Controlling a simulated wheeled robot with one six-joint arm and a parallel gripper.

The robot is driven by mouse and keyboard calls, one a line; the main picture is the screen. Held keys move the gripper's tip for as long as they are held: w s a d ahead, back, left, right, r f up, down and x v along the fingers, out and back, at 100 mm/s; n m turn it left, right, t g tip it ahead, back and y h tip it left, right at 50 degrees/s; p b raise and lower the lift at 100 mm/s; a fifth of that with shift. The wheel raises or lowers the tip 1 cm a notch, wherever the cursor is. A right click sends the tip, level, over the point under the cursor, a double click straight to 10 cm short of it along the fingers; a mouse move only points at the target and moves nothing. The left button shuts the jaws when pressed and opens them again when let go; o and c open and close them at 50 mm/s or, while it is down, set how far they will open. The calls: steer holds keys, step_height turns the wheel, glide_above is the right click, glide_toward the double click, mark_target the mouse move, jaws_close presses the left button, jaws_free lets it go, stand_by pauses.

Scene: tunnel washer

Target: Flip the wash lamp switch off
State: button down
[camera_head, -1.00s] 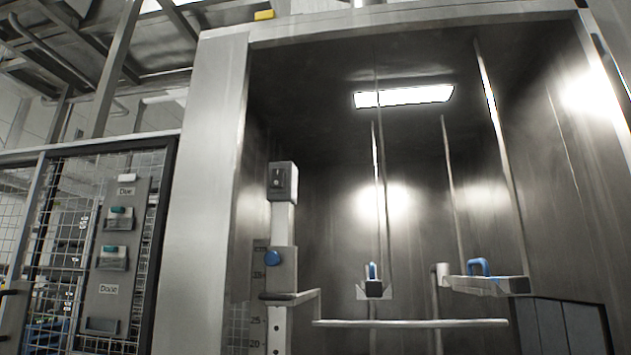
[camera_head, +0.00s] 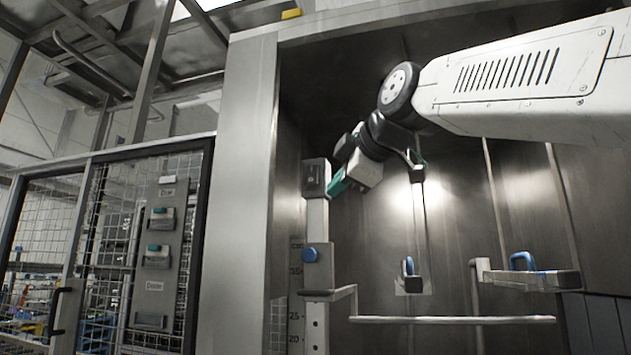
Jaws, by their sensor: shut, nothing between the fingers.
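A dark grey switch box (camera_head: 316,177) sits on top of a pale upright post inside the washer bay, with a small switch on its front face; I take this as the wash lamp switch. The switch position is too small to tell. My gripper (camera_head: 337,186) is shut and empty, with its teal tip just right of the box. I cannot tell whether it touches. The ceiling lamp is hidden behind my arm, but a bright glow (camera_head: 408,195) shows on the back wall.
A horizontal rail (camera_head: 450,320), a blue-handled tray (camera_head: 530,279) and a small blue-and-black fitting (camera_head: 411,277) stand to the right. A steel pillar (camera_head: 245,190) and mesh door (camera_head: 110,230) lie left.

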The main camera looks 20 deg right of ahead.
step_height(320, 180, up, 9)
steer(key=n+t, duration=0.2)
steer(key=shift+w+f+n+y, duration=0.15)
steer(key=shift+n+y, duration=0.15)
steer(key=shift+n, duration=0.1)
steer(key=shift+a, duration=0.1)
glide_toward(307, 180)
steer(key=w+a, duration=0.2)
steer(key=a, duration=0.1)
steer(key=shift+w+d+f, duration=0.15)
steer(key=shift+w+d, duration=0.15)
steer(key=shift+w, duration=0.3)
steer(key=shift+w+d+f, duration=0.15)
steer(key=shift+w+d, duration=0.15)
steer(key=shift+w, duration=0.25)
steer(key=shift+w+d+f, duration=0.15)
steer(key=shift+w+d, duration=0.25)
steer(key=shift+w, duration=0.25)
